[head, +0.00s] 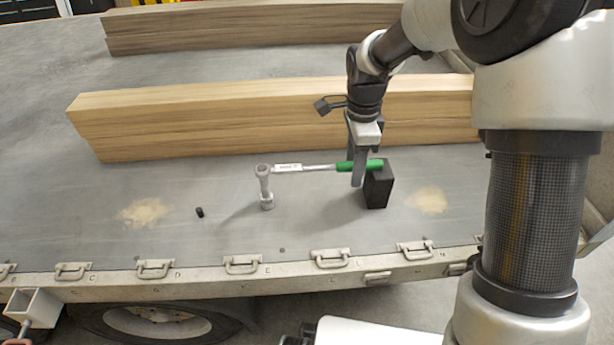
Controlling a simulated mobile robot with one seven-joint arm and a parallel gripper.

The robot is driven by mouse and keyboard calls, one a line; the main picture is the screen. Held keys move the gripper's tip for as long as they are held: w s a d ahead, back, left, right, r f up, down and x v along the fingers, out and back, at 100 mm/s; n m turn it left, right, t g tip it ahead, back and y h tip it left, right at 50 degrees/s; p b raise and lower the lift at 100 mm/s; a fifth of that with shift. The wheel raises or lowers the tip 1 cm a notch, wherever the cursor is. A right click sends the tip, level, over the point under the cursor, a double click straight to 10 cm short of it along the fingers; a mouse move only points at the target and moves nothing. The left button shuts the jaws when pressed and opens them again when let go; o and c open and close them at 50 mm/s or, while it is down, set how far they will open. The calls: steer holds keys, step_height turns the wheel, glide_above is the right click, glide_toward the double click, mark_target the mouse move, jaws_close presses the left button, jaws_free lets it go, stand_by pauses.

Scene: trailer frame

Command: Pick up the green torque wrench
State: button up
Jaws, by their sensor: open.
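The green torque wrench (318,168) has a silver shaft and a green grip. It lies level above the grey trailer deck. Its head end is at a silver upright socket piece (266,190) on the left, and its green grip rests at the top of a black block (377,186) on the right. My gripper (357,180) points down at the green grip, with a finger in front of it. It is open, and the fingers appear to be around or beside the grip; the far finger is mostly hidden, so I cannot tell whether they touch it.
A long wooden beam (270,115) lies just behind the wrench, and another beam (250,27) lies farther back. A small black cylinder (200,212) and sawdust patches (144,212) are on the deck. Metal latches (242,264) line the front edge. The deck left of the wrench is mostly clear.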

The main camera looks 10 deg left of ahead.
step_height(320, 180, down, 4)
steer(key=shift+w+d+f+b, duration=0.1)
steer(key=shift+w+b, duration=0.05)
steer(key=shift+b, duration=0.45)
steer(key=shift+c, duration=0.2)
jaws_close()
